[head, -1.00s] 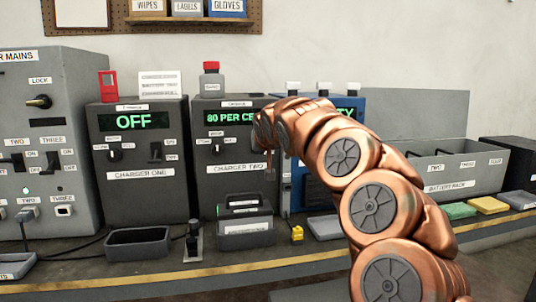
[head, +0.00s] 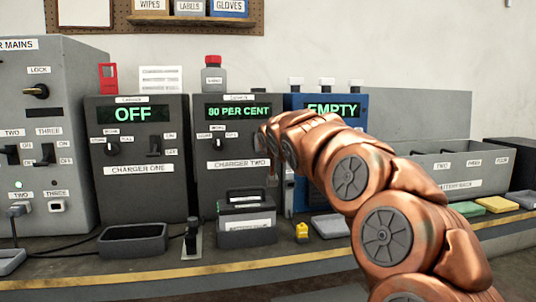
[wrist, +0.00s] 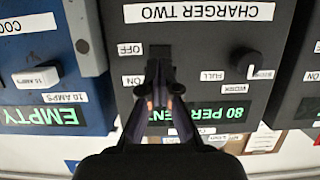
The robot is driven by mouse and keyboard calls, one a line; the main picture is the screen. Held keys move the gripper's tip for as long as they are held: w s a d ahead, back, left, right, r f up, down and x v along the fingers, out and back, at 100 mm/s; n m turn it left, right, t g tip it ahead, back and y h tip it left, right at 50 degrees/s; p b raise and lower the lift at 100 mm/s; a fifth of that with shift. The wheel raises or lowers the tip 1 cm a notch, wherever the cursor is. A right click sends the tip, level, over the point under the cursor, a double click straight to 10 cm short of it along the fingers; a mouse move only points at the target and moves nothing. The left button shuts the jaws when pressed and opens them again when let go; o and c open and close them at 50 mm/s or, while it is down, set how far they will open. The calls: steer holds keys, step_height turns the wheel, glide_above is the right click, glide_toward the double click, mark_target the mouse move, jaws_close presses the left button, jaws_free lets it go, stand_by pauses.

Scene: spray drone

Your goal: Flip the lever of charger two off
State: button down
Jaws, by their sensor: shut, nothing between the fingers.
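Charger two (head: 235,182) is a dark grey box with a green display reading 80 PER CENT. It also fills the middle of the wrist view (wrist: 195,45), upside down. Its lever (wrist: 160,52) is a dark piece beside the OFF and ON labels, at the level of OFF as far as I can see; the fingers partly cover it. My gripper (wrist: 162,88) is shut and empty, with its fingertips right at the lever; whether they touch it is unclear. In the head view the arm hides the lever.
Charger one (head: 140,190), reading OFF, stands left, and a blue charger (head: 297,103) reading EMPTY stands right. A round knob (wrist: 248,64) sits beside the lever. A battery pack (head: 246,222) stands before charger two, with a yellow piece (head: 302,231) nearby.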

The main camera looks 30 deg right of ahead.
steer(key=shift+w+f+t+b, duration=0.15)
steer(key=shift+f+t+b, duration=0.75)
steer(key=shift+b, duration=2.25)
steer(key=shift+r, duration=0.2)
steer(key=r+p+v, duration=0.2)
steer(key=v, duration=1.2)
steer(key=shift+w, duration=0.25)
steer(key=shift+a+p, duration=0.2)
steer(key=shift+p, duration=0.15)
